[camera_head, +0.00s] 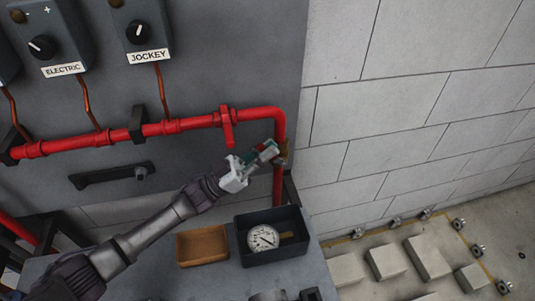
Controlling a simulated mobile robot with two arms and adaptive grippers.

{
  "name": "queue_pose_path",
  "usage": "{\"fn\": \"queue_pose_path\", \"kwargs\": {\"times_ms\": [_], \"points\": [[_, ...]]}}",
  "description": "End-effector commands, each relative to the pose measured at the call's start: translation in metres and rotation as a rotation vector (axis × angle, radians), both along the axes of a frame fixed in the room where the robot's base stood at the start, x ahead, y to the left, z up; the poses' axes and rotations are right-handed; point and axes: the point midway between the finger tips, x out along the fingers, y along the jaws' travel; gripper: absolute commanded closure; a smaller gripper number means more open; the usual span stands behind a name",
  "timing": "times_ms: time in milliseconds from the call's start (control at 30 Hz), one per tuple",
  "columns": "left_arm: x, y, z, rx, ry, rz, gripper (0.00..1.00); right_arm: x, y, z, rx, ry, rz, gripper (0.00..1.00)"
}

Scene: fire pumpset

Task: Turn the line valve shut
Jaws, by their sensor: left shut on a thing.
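A red pipe (185,124) runs along the grey panel and bends down at its right end. A brass-coloured fitting (282,155) sits on the vertical part of the pipe and looks like the line valve. My left gripper (268,150) reaches up from the lower left and is shut at this fitting. What it grips looks like the valve's handle, mostly hidden by the fingers. Small green and red patches show at the fingertips. A red lever-like part (228,127) hangs from the horizontal pipe, left of the bend and apart from the gripper. My right gripper is not in view.
Below the gripper, a dark tray (241,247) holding a round gauge (263,238) and a brown tray (181,252) stand on a grey surface. Boxes labelled ELECTRIC (63,70) and JOCKEY (149,56) hang above. A block wall (420,80) rises on the right.

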Motion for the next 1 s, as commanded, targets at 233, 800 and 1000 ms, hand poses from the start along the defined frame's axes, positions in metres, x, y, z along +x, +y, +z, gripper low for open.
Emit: {"fn": "queue_pose_path", "kwargs": {"times_ms": [233, 800, 1000], "points": [[0.0, 0.0, 0.0, 0.0, 0.001, 0.001, 1.0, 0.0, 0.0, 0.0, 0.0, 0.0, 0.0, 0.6], [-0.001, 0.003, -0.002, 0.002, 0.001, 0.001, 0.66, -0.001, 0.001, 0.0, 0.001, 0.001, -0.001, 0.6], [-0.008, 0.026, -0.021, 0.004, 0.005, 0.003, 0.66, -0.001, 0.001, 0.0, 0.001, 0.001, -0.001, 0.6]]}}
